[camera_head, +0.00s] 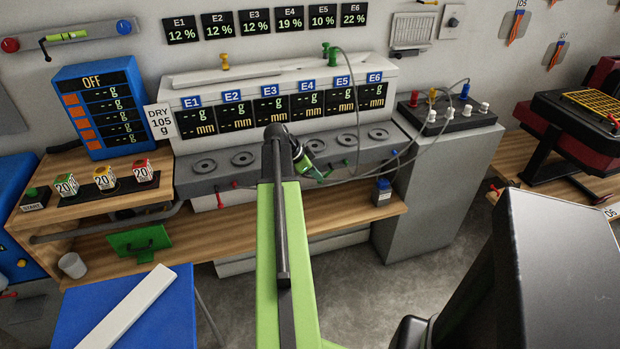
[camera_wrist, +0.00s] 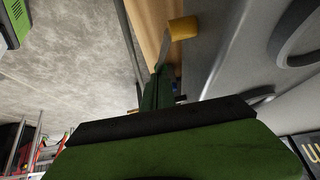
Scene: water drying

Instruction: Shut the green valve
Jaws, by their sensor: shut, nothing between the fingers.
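A green knob-like fitting (camera_head: 330,55) stands on top of the long white panel, with a thin hose running down from it. I cannot tell for sure which is the green valve. My gripper (camera_head: 322,175) is shut and empty in front of the panel's grey ledge, under E4 and E5. In the wrist view, its green fingers (camera_wrist: 158,85) point toward a yellow-orange cylinder end (camera_wrist: 183,28) on a grey stem; I see no clear contact.
The grey ledge (camera_head: 215,182) carries several round plates and small red levers (camera_head: 220,200). Thin hoses cross right of my gripper to a grey block (camera_head: 440,160). A wooden shelf (camera_head: 260,226) runs below. A blue table (camera_head: 150,315) stands at front left.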

